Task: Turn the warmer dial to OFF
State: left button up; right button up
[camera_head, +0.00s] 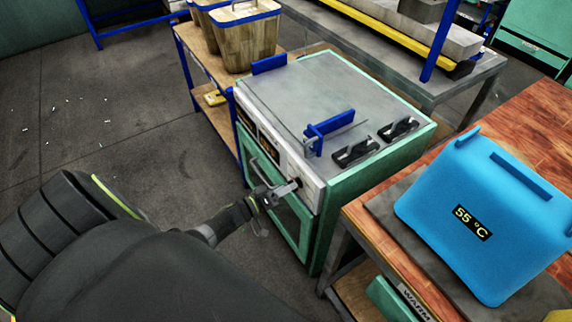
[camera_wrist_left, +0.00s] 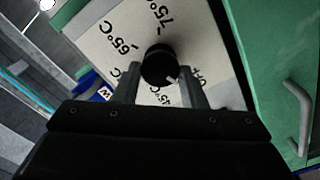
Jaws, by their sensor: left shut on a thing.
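The warmer is a green and grey cabinet (camera_head: 345,100) with a white control panel (camera_head: 306,176) on its front. My left gripper (camera_head: 293,186) is at the panel's right end. In the left wrist view the round black dial (camera_wrist_left: 160,63) is between the fingers of my left gripper (camera_wrist_left: 160,82), which is shut on it. The dial's white mark points down and right, between the 45°C label (camera_wrist_left: 168,96) and the partly hidden OFF label (camera_wrist_left: 199,75). The 65°C and 75°C labels are above. In the head view the gripper hides the dial. My right gripper is not in view.
A blue box (camera_head: 490,215) showing 55 °C stands on a wooden bench at the right. A door handle (camera_head: 264,172) is left of the gripper. A blue bracket (camera_head: 330,125) and black clips lie on the cabinet top.

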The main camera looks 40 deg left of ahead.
pick_arm(q)
jog(key=shift+n, duration=0.9)
jog(key=o, duration=1)
jog(key=v, duration=1.7)
jog(key=shift+s+a+f, duration=0.1)
jog(key=shift+s+a, duration=0.05)
jog(key=shift+s, duration=0.05)
